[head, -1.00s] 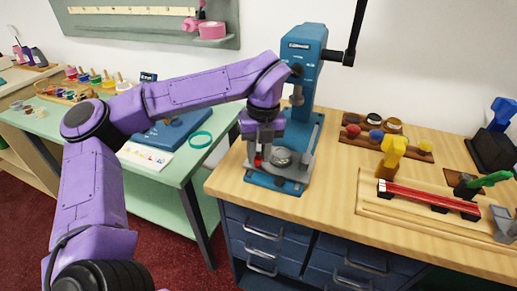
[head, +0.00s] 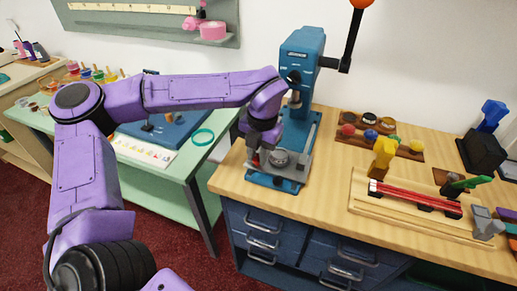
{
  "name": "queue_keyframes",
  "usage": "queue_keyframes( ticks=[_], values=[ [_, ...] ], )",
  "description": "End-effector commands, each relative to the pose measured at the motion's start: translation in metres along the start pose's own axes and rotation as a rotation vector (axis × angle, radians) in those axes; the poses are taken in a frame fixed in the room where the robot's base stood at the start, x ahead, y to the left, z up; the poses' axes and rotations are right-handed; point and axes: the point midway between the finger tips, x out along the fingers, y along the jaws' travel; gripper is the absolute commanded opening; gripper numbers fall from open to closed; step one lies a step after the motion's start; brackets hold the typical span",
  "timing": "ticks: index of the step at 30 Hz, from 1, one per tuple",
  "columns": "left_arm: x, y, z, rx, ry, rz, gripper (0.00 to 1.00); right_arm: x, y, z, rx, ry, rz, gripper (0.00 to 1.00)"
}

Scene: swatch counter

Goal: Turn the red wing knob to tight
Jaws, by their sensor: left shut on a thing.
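The blue drill press (head: 302,52) stands at the left end of the wooden counter. On its base (head: 268,180) sits a grey vise with a round grey piece (head: 281,158). The red wing knob (head: 255,161) shows as a small red patch at the vise's left side. My left gripper (head: 258,153) reaches down to it from above and is shut on the knob. The fingers and wrist hide most of the knob, so its angle and any tight mark cannot be read. My right gripper is not in view.
The press's crank handle (head: 350,45) with an orange ball rises at the back. Right of the press lie a rack of coloured knobs (head: 380,134), a yellow clamp (head: 384,155) and red bars (head: 415,196). The counter's front edge is near the press base. A green table (head: 180,172) stands left.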

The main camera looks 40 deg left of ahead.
Motion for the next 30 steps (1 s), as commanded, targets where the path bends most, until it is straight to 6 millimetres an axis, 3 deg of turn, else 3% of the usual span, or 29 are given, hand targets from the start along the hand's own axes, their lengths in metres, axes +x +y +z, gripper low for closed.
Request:
queue_keyframes(
  ticks=[17,18,19,27,30],
  values=[
    [-0.0003,0.0007,0.0006,0.031,-0.005,0.000,0.00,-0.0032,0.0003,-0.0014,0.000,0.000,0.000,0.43],
    [-0.0003,0.0007,0.0006,0.030,-0.005,0.000,0.31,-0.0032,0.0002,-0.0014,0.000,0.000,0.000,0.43],
    [-0.0003,0.0007,0.0006,0.030,-0.005,0.000,0.37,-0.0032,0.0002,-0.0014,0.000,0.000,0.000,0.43],
    [-0.0008,0.0003,0.0004,0.031,-0.004,0.000,0.37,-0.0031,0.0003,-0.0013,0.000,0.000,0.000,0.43],
    [-0.0095,0.0004,0.0008,0.030,-0.006,0.000,0.37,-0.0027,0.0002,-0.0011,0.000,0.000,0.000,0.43]
  ],
)
